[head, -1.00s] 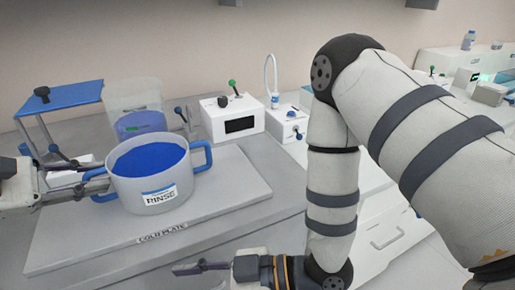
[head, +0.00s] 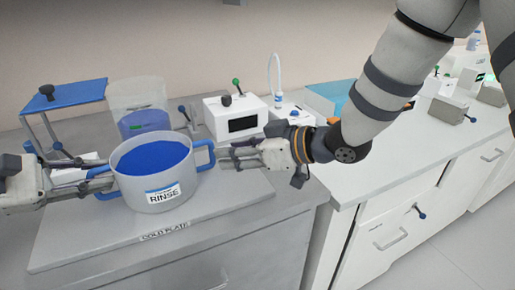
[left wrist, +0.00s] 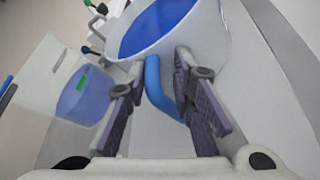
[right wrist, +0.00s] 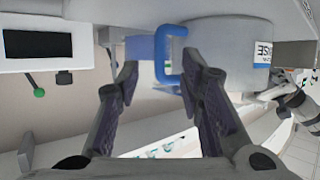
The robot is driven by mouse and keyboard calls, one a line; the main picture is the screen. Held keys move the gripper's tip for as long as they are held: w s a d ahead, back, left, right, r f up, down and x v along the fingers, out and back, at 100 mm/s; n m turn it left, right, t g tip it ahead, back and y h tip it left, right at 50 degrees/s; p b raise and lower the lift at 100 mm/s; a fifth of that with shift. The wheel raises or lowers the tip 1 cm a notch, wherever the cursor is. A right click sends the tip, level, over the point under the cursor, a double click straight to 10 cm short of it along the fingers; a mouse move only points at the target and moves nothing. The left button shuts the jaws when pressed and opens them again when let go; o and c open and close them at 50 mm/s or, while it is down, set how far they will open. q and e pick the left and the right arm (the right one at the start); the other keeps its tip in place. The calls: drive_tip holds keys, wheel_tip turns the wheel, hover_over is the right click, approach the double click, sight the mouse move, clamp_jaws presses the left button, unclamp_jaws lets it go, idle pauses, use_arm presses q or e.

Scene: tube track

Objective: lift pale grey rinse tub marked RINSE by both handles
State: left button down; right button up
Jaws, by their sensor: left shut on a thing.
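The pale grey rinse tub (head: 135,190), labelled RINSE and with blue contents, sits upright on the cold plate (head: 250,192). My left gripper (head: 108,181) is shut on its left blue handle, which shows between the fingers in the left wrist view (left wrist: 157,90). My right gripper (head: 226,158) is open at the right blue handle (head: 210,157). In the right wrist view that handle (right wrist: 163,60) lies between the spread fingertips, with visible gaps to the fingers. The tub wall (right wrist: 225,45) is just beyond it.
A clear container (head: 135,95) with blue contents and a blue-topped stand (head: 62,97) are behind the tub. A white box with a dark display (head: 222,122) stands behind the right handle. The plate in front of the tub is clear.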

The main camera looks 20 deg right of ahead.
drive_tip(key=x, duration=0.5)
drive_tip(key=shift+s+f, duration=0.1)
drive_tip(key=shift+c, duration=0.4)
clamp_jaws()
